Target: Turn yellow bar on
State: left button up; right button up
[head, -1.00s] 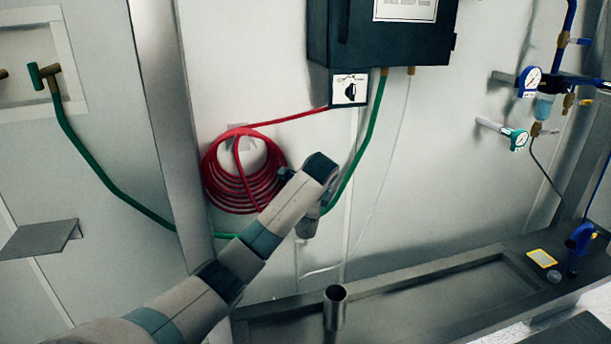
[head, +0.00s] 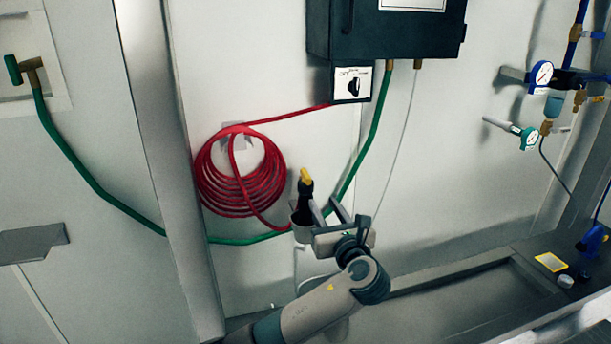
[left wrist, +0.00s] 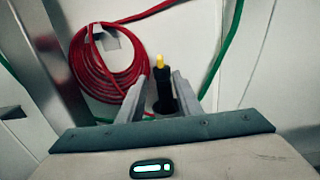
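A black handle (head: 304,202) with a yellow tip (head: 306,175) stands upright in a light holder (head: 301,233) on the wall, below right of the red hose coil. My left gripper (head: 328,208) is open just right of and in front of it, fingers pointing to the wall. In the left wrist view the black handle (left wrist: 163,94) and its yellow tip (left wrist: 159,62) show between the two open fingers (left wrist: 160,93); no contact can be made out. A small yellow-brass part (head: 581,97) sits on the pipes at far right. My right gripper is out of view.
The red hose coil (head: 240,178) hangs on the wall, with a green hose (head: 362,155) passing below it. A dark box (head: 388,35) with a black switch (head: 354,86) is above. Gauges (head: 541,75) and a yellow-framed plate (head: 550,262) are at right.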

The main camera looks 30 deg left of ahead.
pick_arm(q)
jog(key=p, duration=0.5)
send_near(303, 169)
jog(key=x, duration=0.6)
jog(key=shift+w+a+f, duration=0.1)
jog(key=shift+w+f, duration=0.1)
jog(key=shift+f, duration=0.05)
jog(key=shift+w+a+f, duration=0.1)
jog(key=shift+w+a, duration=0.35)
jog(key=shift+a, duration=0.05)
grip_shut()
